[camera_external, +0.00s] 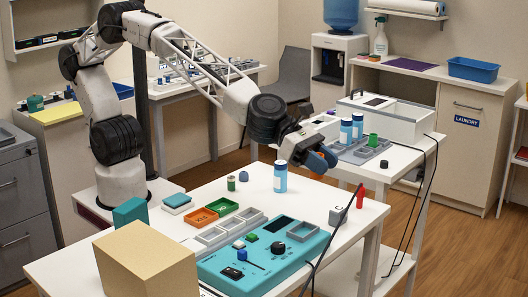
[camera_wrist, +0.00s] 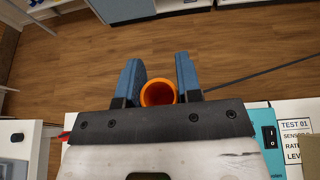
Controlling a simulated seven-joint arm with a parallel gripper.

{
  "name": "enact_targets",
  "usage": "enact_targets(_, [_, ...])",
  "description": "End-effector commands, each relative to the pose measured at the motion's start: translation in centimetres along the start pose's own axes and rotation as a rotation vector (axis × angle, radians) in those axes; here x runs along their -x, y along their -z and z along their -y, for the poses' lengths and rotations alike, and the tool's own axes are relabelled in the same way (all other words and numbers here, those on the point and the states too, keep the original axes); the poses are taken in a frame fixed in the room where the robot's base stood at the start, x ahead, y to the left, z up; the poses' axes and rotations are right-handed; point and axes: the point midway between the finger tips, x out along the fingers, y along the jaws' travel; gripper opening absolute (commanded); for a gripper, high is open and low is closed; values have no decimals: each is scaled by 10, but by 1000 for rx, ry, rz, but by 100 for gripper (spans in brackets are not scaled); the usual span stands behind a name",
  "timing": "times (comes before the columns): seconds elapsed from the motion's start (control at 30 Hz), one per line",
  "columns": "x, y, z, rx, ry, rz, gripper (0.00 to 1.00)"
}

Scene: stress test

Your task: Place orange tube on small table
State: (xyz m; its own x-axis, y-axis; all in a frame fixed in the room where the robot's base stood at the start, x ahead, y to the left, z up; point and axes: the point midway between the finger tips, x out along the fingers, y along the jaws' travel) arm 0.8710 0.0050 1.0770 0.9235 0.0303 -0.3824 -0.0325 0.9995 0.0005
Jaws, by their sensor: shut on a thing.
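My gripper (camera_external: 322,160) is raised near the right end of the front white table. In the wrist view its two blue fingers (camera_wrist: 159,80) are shut on the orange tube (camera_wrist: 158,93), seen from its open round end. The tube cannot be made out in the external view, where the fingers hide it. A smaller white table (camera_external: 405,157) stands behind and to the right of the front table; I cannot tell for certain that it is the small table named. In the wrist view, wooden floor shows beyond the tube.
The front table (camera_external: 75,268) holds a teal device (camera_external: 262,268), a blue-white bottle (camera_external: 280,177), small trays and a cardboard-coloured box (camera_external: 147,262). The back table holds bottles, a grey tray and a white case (camera_external: 392,118).

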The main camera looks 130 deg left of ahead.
Motion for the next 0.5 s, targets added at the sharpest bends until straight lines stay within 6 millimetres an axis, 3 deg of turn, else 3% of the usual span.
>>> enact_targets(0.5, [1, -9, 5, -12, 31, 0, 10])
